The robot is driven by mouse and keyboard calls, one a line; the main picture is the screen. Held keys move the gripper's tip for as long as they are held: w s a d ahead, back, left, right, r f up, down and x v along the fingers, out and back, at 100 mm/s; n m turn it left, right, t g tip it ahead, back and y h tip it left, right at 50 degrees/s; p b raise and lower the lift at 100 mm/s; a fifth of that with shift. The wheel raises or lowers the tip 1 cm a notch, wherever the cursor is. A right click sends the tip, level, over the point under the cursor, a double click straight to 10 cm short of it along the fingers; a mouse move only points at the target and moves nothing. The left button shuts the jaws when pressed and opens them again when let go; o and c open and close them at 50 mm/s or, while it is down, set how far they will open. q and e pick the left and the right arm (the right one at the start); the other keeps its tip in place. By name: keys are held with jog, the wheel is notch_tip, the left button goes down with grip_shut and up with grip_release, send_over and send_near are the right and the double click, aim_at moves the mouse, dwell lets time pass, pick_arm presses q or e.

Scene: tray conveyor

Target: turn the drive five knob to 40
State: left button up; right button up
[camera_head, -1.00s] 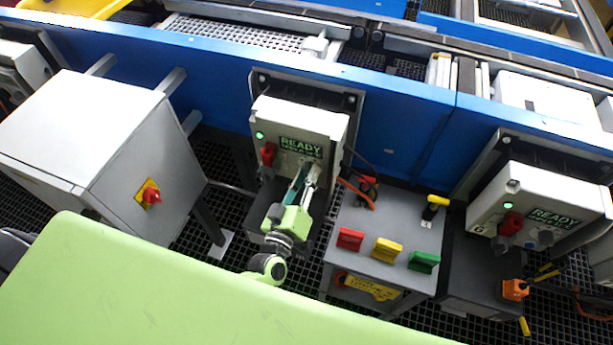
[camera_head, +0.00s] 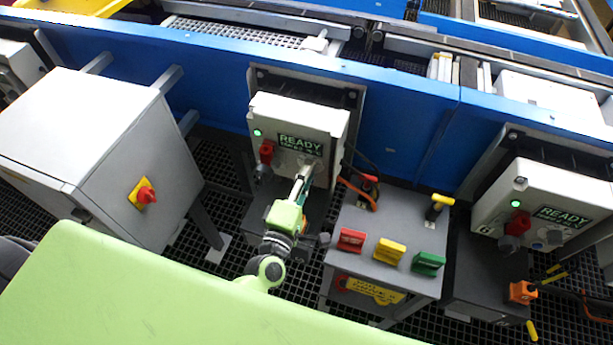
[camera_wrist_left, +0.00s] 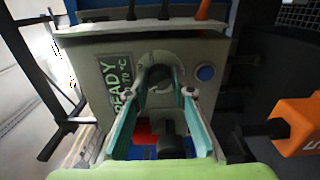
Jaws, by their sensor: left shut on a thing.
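The drive box (camera_head: 315,112) left of the one marked 6 is white, on the blue conveyor side; its own number is not legible. Its display (camera_head: 299,145) reads READY in green, with a small second line too blurred to read. My left gripper (camera_head: 305,175) reaches up to the lower front of this box and hides the knob in the head view. In the left wrist view, its teal-lined fingers (camera_wrist_left: 161,82) are shut on the dark round knob (camera_wrist_left: 160,75), between the display and a blue button (camera_wrist_left: 205,73). The knob's scale cannot be read. My right gripper is out of view.
A red switch (camera_head: 266,152) and a lit green lamp (camera_head: 257,133) are left of the display. A grey pedestal (camera_head: 392,221) with red, yellow and green buttons stands close on the right. A grey cabinet (camera_head: 75,125) stands left. Drive box 6 (camera_head: 545,190) is far right.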

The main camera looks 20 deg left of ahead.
pick_arm(q)
jog(key=shift+n+b, duration=1.65)
jog(key=shift+n, duration=2.55)
jog(key=o, duration=1.1)
jog(key=shift+s, duration=0.1)
jog(key=s, duration=1.2)
jog(key=shift+a, duration=0.25)
jog(key=shift+w+d, duration=0.1)
